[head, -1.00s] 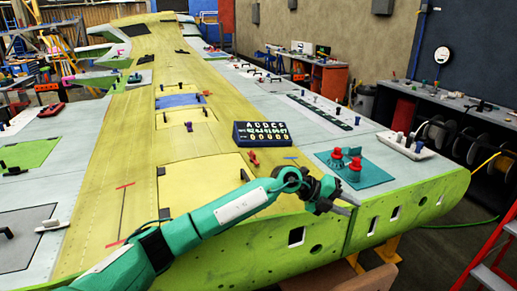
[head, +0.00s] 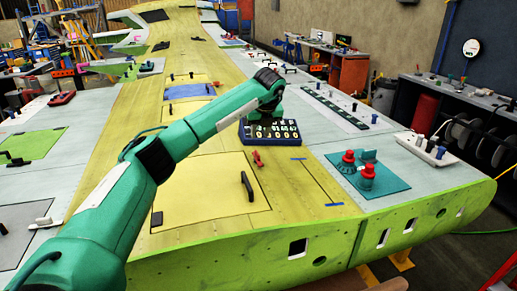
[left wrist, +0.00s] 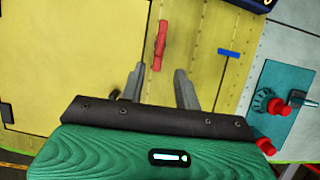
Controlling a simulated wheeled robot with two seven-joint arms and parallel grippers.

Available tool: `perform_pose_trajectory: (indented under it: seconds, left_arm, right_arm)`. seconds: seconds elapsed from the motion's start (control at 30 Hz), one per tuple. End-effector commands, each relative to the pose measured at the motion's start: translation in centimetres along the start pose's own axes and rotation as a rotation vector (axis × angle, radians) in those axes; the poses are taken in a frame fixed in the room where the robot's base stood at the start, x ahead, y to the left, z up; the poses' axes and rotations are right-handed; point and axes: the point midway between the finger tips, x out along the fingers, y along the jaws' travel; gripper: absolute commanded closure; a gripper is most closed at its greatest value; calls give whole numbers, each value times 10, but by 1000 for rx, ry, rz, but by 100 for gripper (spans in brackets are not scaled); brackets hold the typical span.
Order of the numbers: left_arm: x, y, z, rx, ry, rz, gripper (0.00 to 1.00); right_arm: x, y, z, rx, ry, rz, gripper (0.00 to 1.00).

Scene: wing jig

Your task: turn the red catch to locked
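The red catch (head: 257,159) is a small red handle on the yellow wing skin, just in front of the dark blue number box. In the left wrist view the red catch (left wrist: 161,45) stands nearly upright in the picture, with its lower end near the gap between the fingers. My left gripper (left wrist: 157,72) is open and empty, its two grey fingers apart; the catch appears beyond the fingertips, and I cannot tell the height between them. In the head view the left wrist hangs over the number box and its fingers are hidden. My right gripper is not in view.
The number box (head: 270,133) stands behind the catch. A teal plate (head: 388,183) with red knobs (head: 366,175) lies to the right. A black handle (head: 246,186) sits on a yellow panel in front. A blue mark (left wrist: 229,53) lies right of the catch.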

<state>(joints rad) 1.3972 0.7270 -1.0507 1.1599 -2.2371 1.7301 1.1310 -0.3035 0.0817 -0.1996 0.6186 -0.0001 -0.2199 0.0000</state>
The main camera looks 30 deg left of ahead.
Motion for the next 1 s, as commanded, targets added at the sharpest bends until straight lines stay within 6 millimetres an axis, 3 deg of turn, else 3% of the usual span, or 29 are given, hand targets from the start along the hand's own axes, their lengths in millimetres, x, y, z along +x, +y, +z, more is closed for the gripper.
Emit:
perform_pose_trajectory:
  seconds: [0.3, 0.5, 0.93, 1.0]
  left_arm:
    - [66, -1, 0, 1, 4, 0, 67]
    - [96, -1, 0, 2, 2, 0, 67]
    - [109, -1, -1, 2, 0, -3, 67]
    - [109, -1, -1, 2, 0, -3, 77]
  right_arm:
    - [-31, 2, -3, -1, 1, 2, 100]
    - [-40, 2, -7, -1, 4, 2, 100]
    - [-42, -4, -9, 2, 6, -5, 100]
    - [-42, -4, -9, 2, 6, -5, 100]
